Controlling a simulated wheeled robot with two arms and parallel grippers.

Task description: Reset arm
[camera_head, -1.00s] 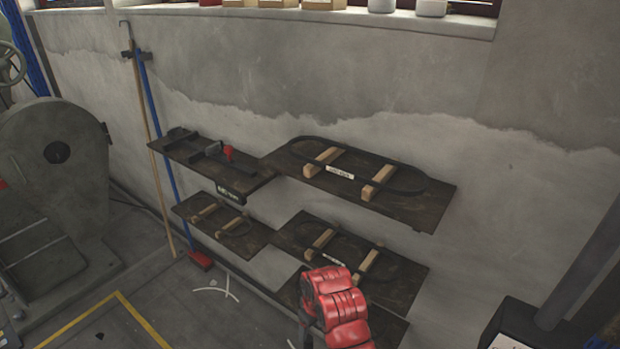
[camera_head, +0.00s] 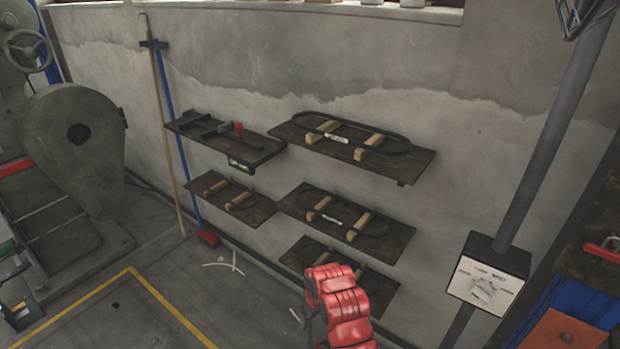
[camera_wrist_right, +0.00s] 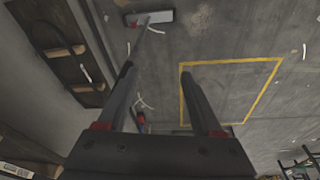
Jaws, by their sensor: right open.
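My right gripper (camera_wrist_right: 157,72) shows in the right wrist view with its two dark fingers spread apart. Nothing is between them; bare floor shows past the tips. In the head view, a red jointed part of my right arm (camera_head: 340,305) stands at the bottom middle, in front of the lowest wall shelf; the fingers cannot be made out there. My left gripper is in neither view.
Several dark wall shelves (camera_head: 413,164) hold black loops on wooden blocks. A grey machine (camera_head: 75,130) stands left, and a broom and a pole lean on the wall. A post with a box (camera_head: 490,265) is at right. The yellow-marked floor (camera_head: 95,315) is mostly clear.

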